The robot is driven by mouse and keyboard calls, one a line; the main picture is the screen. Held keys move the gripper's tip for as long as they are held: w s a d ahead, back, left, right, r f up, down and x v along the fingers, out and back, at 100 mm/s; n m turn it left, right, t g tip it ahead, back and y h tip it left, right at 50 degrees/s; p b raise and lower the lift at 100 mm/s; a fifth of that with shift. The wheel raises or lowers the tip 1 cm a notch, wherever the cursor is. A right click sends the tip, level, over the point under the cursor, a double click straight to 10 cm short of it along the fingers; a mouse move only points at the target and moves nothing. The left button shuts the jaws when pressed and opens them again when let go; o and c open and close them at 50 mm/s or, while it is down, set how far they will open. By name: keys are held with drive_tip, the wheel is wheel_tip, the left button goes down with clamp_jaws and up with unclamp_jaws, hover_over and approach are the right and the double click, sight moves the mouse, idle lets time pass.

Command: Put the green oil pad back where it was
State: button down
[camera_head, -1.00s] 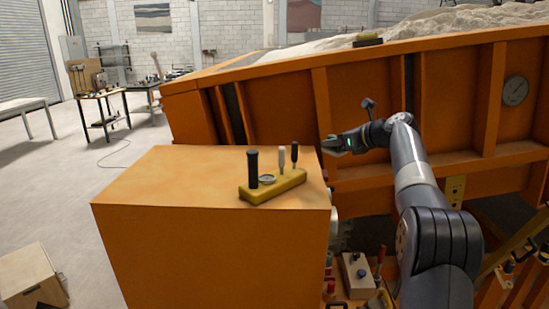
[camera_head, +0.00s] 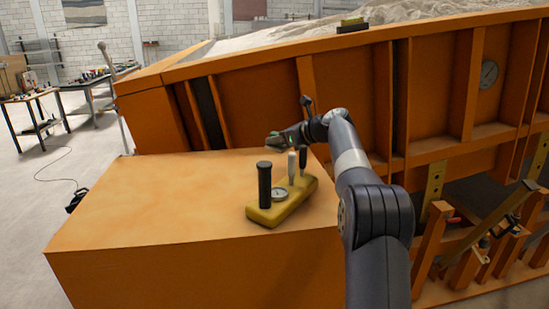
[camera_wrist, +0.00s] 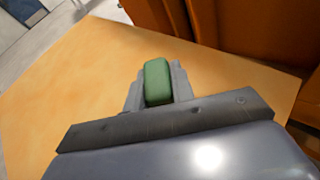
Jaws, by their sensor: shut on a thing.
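The green oil pad (camera_wrist: 158,82) is a small rounded green block between my gripper's fingers in the wrist view. My gripper (camera_head: 272,143) is shut on it, above the far part of the orange cabinet top (camera_head: 130,205). In the head view the pad is hardly visible at the fingertips. In the wrist view, the bare orange top lies below and ahead of the pad. I cannot tell how high the pad is above it.
A yellow block (camera_head: 283,202) with a black handle, a gauge and two slim handles stands on the cabinet top, close to my arm. The orange sandbed wall (camera_head: 350,95) rises behind. The left part of the top is clear.

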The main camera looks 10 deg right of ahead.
sight(277, 164)
drive_tip(key=shift+f, duration=2.5)
drive_tip(key=shift+f, duration=0.1)
drive_tip(key=c, duration=1.2)
unclamp_jaws()
drive_tip(key=b+v, duration=0.2)
drive_tip(key=v, duration=1)
drive_tip(key=shift+b, duration=0.3)
